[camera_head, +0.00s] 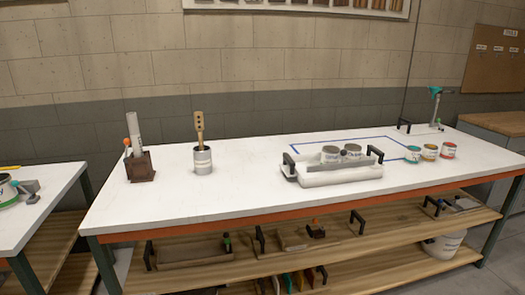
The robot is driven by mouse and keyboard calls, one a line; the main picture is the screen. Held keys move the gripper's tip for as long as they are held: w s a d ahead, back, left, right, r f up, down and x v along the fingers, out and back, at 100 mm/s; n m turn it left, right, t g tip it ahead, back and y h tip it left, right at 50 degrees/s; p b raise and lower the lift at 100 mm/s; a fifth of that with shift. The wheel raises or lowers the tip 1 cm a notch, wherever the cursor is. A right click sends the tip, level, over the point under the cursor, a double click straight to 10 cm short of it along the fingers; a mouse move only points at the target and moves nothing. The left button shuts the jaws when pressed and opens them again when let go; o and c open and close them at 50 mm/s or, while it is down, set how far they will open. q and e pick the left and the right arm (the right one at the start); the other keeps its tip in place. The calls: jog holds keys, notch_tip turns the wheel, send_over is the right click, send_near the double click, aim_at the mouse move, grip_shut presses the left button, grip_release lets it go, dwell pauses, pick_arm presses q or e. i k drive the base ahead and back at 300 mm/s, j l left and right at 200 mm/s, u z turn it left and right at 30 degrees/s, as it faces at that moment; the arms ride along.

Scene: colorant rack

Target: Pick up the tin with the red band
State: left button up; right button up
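The tin with the red band (448,150) stands upright on the white tabletop at the right, at the right end of a short row of tins. Beside it stand a tin with a yellow-orange band (429,152) and a tin with a teal band (413,155). Neither of my grippers is in view.
A white tray (340,175) with black handles holds two grey-lidded tins (330,154). A blue outline (345,139) marks the table behind it. A brown holder (140,167) and a can with a wooden stirrer (203,160) stand left. The tabletop's left-middle is clear.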

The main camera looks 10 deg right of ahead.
aim_at(448, 149)
jog(key=k+l, duration=0.1)
jog(key=l, duration=0.65)
jog(key=k+l, duration=0.1)
jog(key=l, duration=0.65)
jog(key=k+l, duration=0.1)
jog(key=l, duration=0.65)
jog(key=k+l, duration=0.1)
jog(key=l, duration=0.6)
jog(key=k+l, duration=0.1)
jog(key=l, duration=0.65)
jog(key=k+l, duration=0.1)
jog(key=l, duration=0.65)
jog(key=k+l, duration=0.1)
jog(key=l, duration=0.65)
jog(key=k+l, duration=0.1)
jog(key=l, duration=0.65)
